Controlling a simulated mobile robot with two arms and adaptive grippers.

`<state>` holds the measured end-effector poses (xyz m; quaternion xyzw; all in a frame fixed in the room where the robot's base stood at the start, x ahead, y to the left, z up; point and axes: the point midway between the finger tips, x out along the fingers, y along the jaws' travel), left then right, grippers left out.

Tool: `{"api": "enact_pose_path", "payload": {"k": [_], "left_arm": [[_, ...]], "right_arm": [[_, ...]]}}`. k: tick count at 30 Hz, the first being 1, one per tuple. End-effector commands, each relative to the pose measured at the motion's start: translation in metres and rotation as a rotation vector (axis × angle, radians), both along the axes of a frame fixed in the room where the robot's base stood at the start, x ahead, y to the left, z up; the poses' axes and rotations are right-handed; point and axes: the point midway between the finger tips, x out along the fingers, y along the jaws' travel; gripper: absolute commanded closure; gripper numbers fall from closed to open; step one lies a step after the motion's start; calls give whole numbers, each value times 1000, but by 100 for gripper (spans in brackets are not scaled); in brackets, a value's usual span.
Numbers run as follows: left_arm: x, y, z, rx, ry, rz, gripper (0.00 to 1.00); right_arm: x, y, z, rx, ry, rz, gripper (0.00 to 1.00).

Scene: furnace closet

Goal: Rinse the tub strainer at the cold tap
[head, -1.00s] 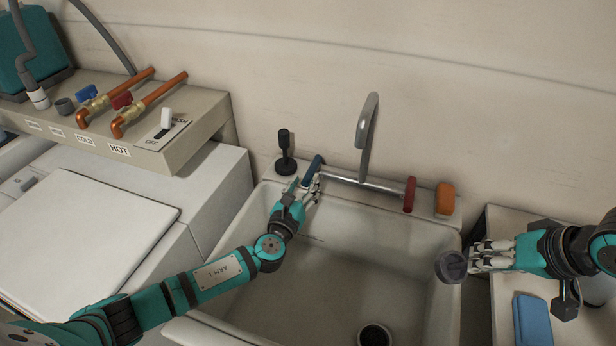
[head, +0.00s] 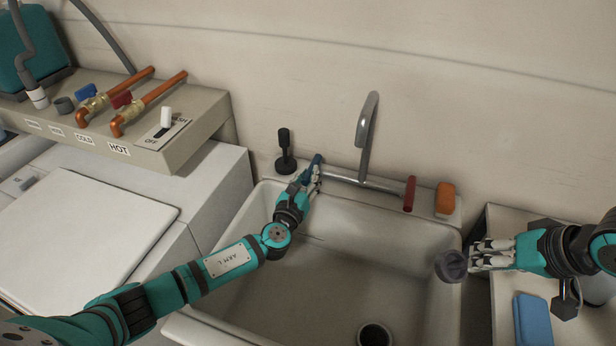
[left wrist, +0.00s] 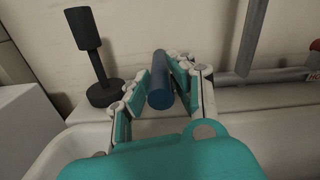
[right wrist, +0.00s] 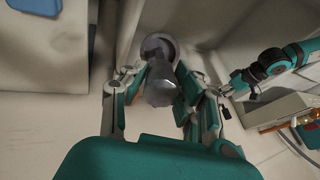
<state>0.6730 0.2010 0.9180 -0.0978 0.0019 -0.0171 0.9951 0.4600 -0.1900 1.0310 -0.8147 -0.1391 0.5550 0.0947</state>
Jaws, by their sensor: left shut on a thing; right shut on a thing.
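The grey tub strainer (head: 451,265) is held at the tub's right rim by my right gripper (head: 474,260), which is shut on it. In the right wrist view the strainer (right wrist: 159,80) sits between the fingers. My left gripper (head: 309,180) is at the left end of the faucet bar, shut on the blue cold tap handle (head: 316,160). In the left wrist view the handle (left wrist: 160,80) lies between its fingers. The grey spout (head: 366,130) rises from the bar, and no water shows from it. The red handle (head: 409,194) is at the bar's right end.
The white tub (head: 330,260) is empty, with a dark drain (head: 374,335) at its bottom. A black plunger-like object (head: 286,152) and an orange block (head: 445,198) stand on its back ledge. A blue cloth-like item (head: 533,320) lies on the right.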

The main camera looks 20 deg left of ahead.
Motion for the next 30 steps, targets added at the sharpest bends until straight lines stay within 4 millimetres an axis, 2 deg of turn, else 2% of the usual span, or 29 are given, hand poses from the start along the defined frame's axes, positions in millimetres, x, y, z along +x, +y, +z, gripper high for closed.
{"api": "enact_pose_path", "payload": {"k": [8,14,21,30], "left_arm": [[0,-1,0,-1,0,5,100],[0,-13,1,-9,1,128,100],[2,-22,-1,-4,1,284,100],[2,-22,0,0,1,301,100]], "right_arm": [[0,0,1,0,-1,0,100],[0,0,9,0,-1,0,100],[0,0,4,0,-1,0,100],[0,0,4,0,-1,0,100]]}}
